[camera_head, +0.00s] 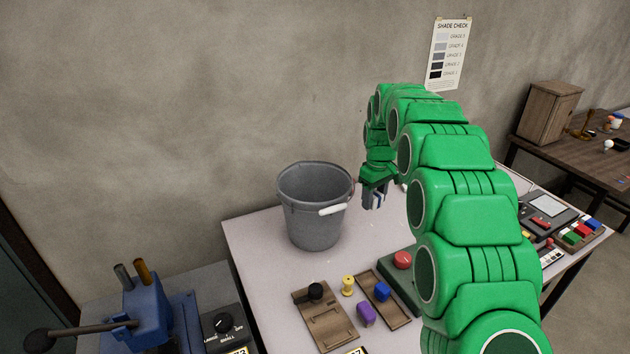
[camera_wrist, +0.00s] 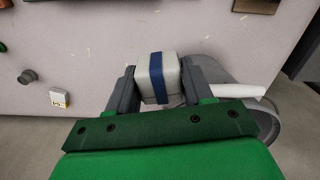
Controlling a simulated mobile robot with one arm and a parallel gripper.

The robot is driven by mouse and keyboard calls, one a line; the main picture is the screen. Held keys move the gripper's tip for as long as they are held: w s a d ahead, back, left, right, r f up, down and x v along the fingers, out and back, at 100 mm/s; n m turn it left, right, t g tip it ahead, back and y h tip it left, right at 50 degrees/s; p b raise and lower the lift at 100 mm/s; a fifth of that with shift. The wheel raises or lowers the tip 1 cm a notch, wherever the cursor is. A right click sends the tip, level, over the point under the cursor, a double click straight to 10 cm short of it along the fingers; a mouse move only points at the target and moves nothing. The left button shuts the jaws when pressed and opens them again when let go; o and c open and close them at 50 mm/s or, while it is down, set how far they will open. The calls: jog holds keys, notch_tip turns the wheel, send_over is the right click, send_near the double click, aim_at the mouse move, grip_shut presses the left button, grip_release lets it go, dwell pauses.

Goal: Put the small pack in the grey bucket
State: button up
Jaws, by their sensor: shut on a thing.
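My gripper (camera_head: 373,199) hangs above the table, just right of the grey bucket. In the wrist view my gripper (camera_wrist: 158,86) is shut on the small pack (camera_wrist: 144,74), a pale grey block with a blue band around it. In the head view the pack is small and hard to make out between the fingers. The grey bucket (camera_head: 313,205) stands upright on the table with a white handle grip on its right side. In the wrist view part of the bucket (camera_wrist: 226,70) shows at the right, behind the right finger, apart from the pack.
The pale table (camera_head: 262,247) carries a wooden latch board (camera_head: 325,318), a wooden tray (camera_head: 398,317), a purple block (camera_head: 366,314), a yellow spool (camera_head: 347,285) and a red button box (camera_head: 402,262) in front of the bucket. A blue vise (camera_head: 150,310) stands at lower left.

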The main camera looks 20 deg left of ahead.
jog(key=a+r, duration=0.3)
jog(key=a, duration=1)
jog(key=shift+w+a+f+m, duration=0.85)
jog(key=shift+f+m, duration=0.3)
jog(key=shift+f, duration=2.7)
jog(key=shift+w+a+f+m, duration=0.75)
jog(key=shift+a+f+m, duration=0.3)
jog(key=shift+f, duration=2.75)
jog(key=shift+w+a+f+m, duration=0.85)
jog(key=shift+f+m, duration=0.35)
jog(key=shift+f, duration=2.65)
jog(key=shift+f, duration=0.1)
jog(key=o, duration=1)
notch_tip(320, 180, up, 6)
jog(key=shift+r, duration=0.9)
